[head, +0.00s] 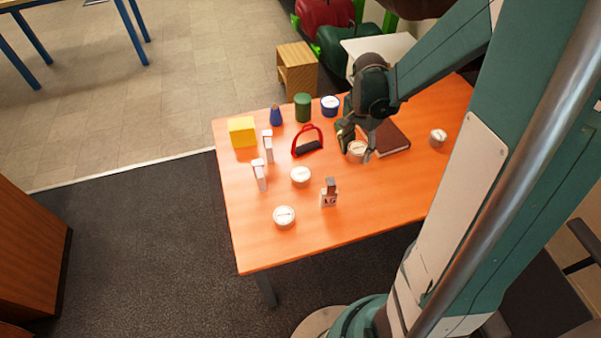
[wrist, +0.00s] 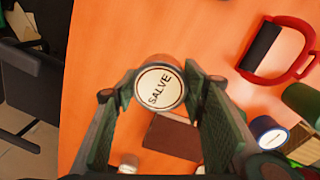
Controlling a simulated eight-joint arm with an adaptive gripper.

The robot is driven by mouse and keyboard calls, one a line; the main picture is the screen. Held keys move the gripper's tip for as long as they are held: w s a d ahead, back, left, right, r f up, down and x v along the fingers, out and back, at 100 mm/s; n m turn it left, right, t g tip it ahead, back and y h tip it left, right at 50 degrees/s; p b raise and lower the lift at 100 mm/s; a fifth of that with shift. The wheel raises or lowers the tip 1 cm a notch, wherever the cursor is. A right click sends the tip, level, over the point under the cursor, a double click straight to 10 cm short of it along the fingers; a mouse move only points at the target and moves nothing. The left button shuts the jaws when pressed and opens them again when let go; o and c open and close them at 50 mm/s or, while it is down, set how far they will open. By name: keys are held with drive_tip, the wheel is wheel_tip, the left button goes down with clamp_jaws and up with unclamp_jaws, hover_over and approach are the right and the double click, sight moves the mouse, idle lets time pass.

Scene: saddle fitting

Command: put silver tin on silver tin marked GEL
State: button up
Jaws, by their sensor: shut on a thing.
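My gripper (head: 357,145) is shut on a silver tin (head: 359,153) with a white lid, just left of the brown book. In the wrist view the lid of this tin (wrist: 160,90) reads SALVE, and it sits between the two fingertips of my gripper (wrist: 161,86). I cannot tell whether it touches the table. Other silver tins with white lids stand at the table's middle (head: 301,177), near the front (head: 284,217) and at the right (head: 438,138). Their lid words are too small to read, so I cannot tell which is marked GEL.
The front right is clear.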

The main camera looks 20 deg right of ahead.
wheel_tip(320, 180, up, 3)
drive_tip(key=p, duration=0.2)
hover_over(301, 174)
drive_tip(key=shift+w+f+n, duration=0.1)
drive_tip(key=shift+f+n, duration=0.05)
drive_tip(key=shift+n, duration=0.15)
drive_tip(key=shift+f+b, duration=0.5)
drive_tip(key=shift+f, duration=2.45)
drive_tip(key=shift+f, duration=0.1)
drive_tip(key=shift+f+b, duration=0.4)
drive_tip(key=shift+f, duration=1.6)
drive_tip(key=shift+f, duration=0.1)
